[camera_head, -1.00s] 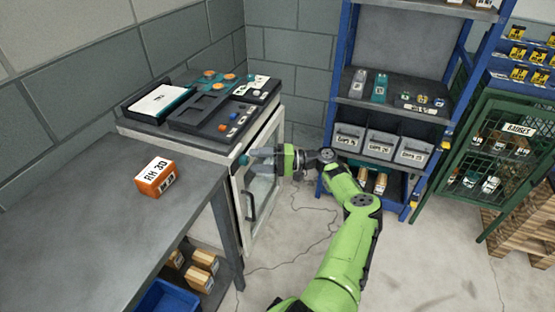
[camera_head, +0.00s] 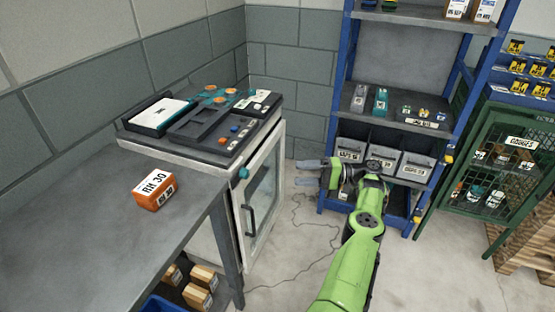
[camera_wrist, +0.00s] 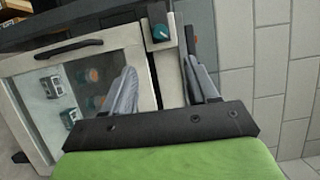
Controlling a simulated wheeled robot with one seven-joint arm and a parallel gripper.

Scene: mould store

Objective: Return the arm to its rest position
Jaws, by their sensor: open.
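My gripper (camera_head: 312,172) is at the end of my green arm, in the free space between the white cabinet and the blue shelf rack. Its two grey fingers point left toward the cabinet, apart and with nothing between them. In the wrist view the open fingers (camera_wrist: 165,85) show in front of the cabinet's glass door (camera_wrist: 75,85) and its teal knob (camera_wrist: 161,31). In the head view the fingers are to the right of the cabinet door (camera_head: 262,195), with a gap between.
A grey bench (camera_head: 85,225) at left bears an orange box (camera_head: 155,190) labelled RH 30. The cabinet carries a dark panel (camera_head: 205,125) with knobs. A blue rack (camera_head: 335,125) with grey bins (camera_head: 415,167) stands behind my arm. A green mesh cage (camera_head: 497,170) is at right.

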